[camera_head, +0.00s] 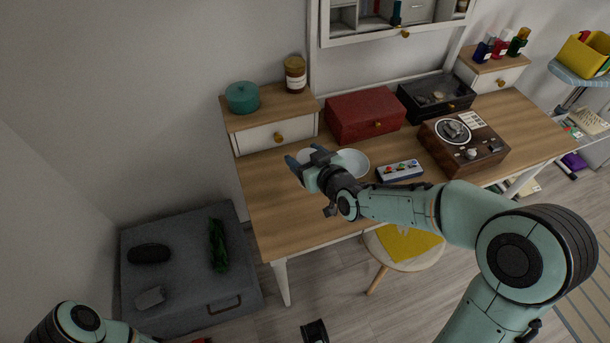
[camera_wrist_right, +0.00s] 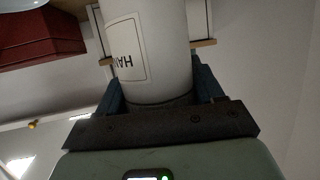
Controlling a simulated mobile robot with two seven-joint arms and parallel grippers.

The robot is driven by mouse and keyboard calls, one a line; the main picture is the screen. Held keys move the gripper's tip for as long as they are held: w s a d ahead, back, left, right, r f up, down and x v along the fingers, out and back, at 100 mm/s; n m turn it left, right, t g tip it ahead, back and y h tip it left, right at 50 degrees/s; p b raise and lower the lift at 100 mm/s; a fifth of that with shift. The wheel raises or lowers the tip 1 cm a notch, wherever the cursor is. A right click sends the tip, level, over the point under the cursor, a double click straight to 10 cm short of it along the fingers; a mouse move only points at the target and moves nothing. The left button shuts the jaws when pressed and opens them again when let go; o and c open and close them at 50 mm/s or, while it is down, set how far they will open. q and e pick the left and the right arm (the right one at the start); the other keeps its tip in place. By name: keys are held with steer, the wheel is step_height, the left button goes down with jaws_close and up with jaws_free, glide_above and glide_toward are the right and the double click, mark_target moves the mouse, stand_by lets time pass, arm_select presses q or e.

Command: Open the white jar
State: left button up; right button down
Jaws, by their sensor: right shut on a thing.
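My right gripper (camera_head: 306,163) is above the left part of the wooden desk, its fingers around a white jar (camera_head: 306,154). In the right wrist view the jar (camera_wrist_right: 150,50) is a white cylinder with a black-framed label, between the two blue fingers of the gripper (camera_wrist_right: 158,88). The label's lettering appears upside down and partly cut off. In the head view most of the jar is hidden by the gripper, and its lid cannot be made out.
A round white piece (camera_head: 352,163) lies just right of the right gripper. Nearby are a red box (camera_head: 364,115), a black case (camera_head: 436,95), a button panel (camera_head: 400,171) and a wooden turntable-like device (camera_head: 464,145). A teal pot (camera_head: 242,97) and brown jar (camera_head: 295,74) stand behind.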

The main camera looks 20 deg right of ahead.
arm_select(q)
steer(key=shift+w+f+b, duration=0.25)
steer(key=shift+f+b, duration=0.2)
steer(key=shift+b, duration=0.05)
arm_select(e)
steer(key=shift+f, duration=3.1)
steer(key=shift+f, duration=0.15)
arm_select(q)
steer(key=shift+f, duration=0.15)
arm_select(e)
steer(key=shift+c, duration=0.8)
jaws_free()
steer(key=shift+r, duration=0.2)
arm_select(q)
steer(key=shift+t+y, duration=0.3)
steer(key=shift+t, duration=0.5)
steer(key=w+f+b, duration=0.1)
steer(key=w+a+f+b, duration=0.1)
steer(key=w+f+b, duration=0.1)
steer(key=w, duration=0.1)
steer(key=shift+a+f+b, duration=0.3)
steer(key=shift+a+f, duration=0.05)
steer(key=shift+f, duration=0.05)
arm_select(e)
steer(key=v, duration=1.2)
